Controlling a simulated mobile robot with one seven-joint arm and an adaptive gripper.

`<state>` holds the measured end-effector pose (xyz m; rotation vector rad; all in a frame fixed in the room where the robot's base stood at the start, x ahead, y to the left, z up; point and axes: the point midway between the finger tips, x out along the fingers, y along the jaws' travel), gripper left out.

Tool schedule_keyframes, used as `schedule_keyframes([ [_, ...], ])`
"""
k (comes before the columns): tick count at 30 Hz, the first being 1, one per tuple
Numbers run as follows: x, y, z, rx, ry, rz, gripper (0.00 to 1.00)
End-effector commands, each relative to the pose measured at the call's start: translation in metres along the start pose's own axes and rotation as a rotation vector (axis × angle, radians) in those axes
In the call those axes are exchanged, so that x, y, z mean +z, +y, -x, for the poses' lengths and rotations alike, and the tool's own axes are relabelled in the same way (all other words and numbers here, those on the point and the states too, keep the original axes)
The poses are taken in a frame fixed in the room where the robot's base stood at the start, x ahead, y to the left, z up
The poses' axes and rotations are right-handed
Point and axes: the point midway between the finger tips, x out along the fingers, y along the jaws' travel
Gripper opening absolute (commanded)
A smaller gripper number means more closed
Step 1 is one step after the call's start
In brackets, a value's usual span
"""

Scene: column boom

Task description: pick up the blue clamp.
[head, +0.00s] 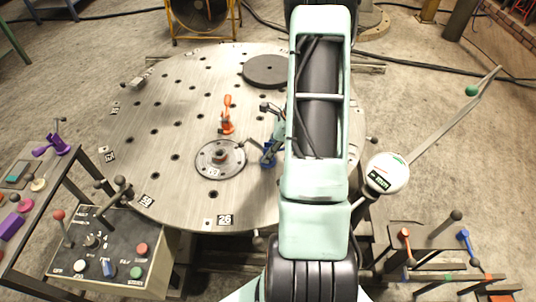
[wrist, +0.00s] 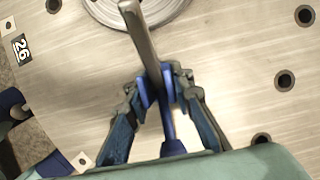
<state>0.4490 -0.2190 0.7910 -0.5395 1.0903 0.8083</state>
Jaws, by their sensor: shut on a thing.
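The blue clamp (head: 268,157) is at the front right part of the round steel table, close to the right side of a flanged disc. In the wrist view its blue body (wrist: 172,146) and a long grey bar stand between my fingers. My gripper (wrist: 160,92) is shut on the blue clamp, with one finger on each side. In the head view my gripper (head: 272,146) is partly hidden by my arm. Whether the clamp touches the table or hangs just above it, I cannot tell.
The round table (head: 180,100) has many holes. The flanged disc (head: 206,165), an orange clamp (head: 227,117) and a dark disc (head: 265,70) lie on it. A control panel (head: 110,250) with levers stands front left. A purple clamp (head: 52,144) is on the left bench.

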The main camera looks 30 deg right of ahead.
Motion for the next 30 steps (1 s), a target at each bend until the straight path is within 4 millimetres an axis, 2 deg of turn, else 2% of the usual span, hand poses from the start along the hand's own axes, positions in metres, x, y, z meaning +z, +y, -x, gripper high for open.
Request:
schedule_keyframes([
  [8, 0.004, -0.002, 0.008, -0.003, 0.0, 0.001, 0.0],
  [14, 0.013, -0.001, 0.029, -0.004, -0.001, 0.002, 0.0],
  [26, 0.021, 0.041, 0.084, -0.005, 0.0, 0.002, 0.0],
  [30, 0.02, 0.063, 0.099, -0.004, -0.001, -0.001, 0.0],
])
